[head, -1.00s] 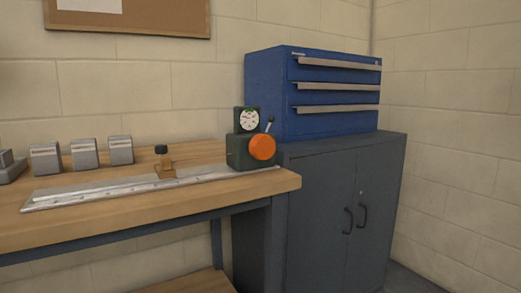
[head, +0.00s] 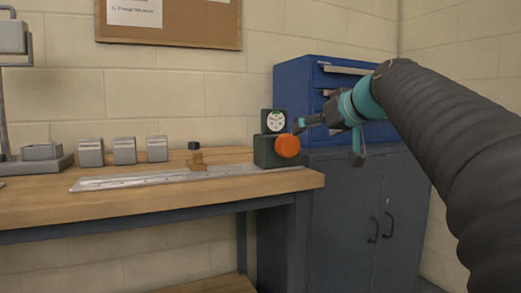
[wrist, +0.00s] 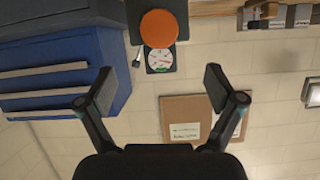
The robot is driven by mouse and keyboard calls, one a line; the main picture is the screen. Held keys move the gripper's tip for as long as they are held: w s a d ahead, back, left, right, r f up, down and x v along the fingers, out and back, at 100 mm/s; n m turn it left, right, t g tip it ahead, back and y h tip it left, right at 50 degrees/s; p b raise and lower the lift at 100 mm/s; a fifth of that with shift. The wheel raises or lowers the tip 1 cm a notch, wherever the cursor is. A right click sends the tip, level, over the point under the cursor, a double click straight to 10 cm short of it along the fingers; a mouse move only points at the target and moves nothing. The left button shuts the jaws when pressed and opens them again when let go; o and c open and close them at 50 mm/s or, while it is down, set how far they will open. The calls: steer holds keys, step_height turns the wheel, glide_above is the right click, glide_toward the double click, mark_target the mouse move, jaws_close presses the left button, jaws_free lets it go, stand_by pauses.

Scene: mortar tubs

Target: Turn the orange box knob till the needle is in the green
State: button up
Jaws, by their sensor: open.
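The dark green box (head: 268,152) stands at the right end of the workbench, with a round orange knob (head: 287,147) on its front. A white dial (head: 275,121) with a green part on its scale sits above the knob; the needle is too small to read surely. The wrist view is upside down and shows the orange knob (wrist: 159,27) above the dial (wrist: 159,60), with a small lever (wrist: 137,58) beside the dial. My gripper (head: 328,142) is open and empty, right of the box. Its spread fingers (wrist: 158,78) also show in the wrist view, apart from the knob.
A blue drawer unit (head: 290,90) on a grey cabinet (head: 345,215) is at the right. A cork board (head: 190,30) hangs behind.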

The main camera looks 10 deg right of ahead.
mark_target(291, 145)
steer(key=shift+n, duration=0.4)
steer(key=x, duration=1.4)
steer(key=shift+f, duration=0.3)
steer(key=shift+s, duration=0.1)
steer(key=c, duration=1.1)
